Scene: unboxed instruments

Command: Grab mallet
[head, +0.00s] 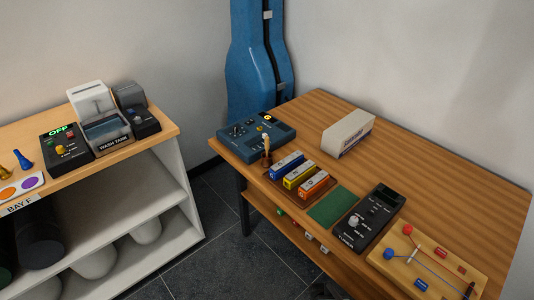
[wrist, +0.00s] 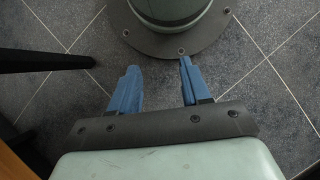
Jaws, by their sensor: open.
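A small upright item with a pale stick and a brown base, which looks like the mallet (head: 266,146), stands on the wooden table (head: 420,170). It is just in front of the blue-grey instrument box (head: 256,133) at the table's left end. It is too small to make out its head clearly. My gripper (wrist: 157,78) shows only in the wrist view, with its two blue fingers apart and nothing between them. It points down over the dark tiled floor, and no mallet is in that view.
A brown tray with blue, yellow and orange blocks (head: 299,175) lies right of the mallet. Beyond are a green mat (head: 331,206), a black meter (head: 368,219) and a wooden board with wires (head: 425,265). A white box (head: 347,133) lies behind. A shelf unit (head: 165,135) stands left.

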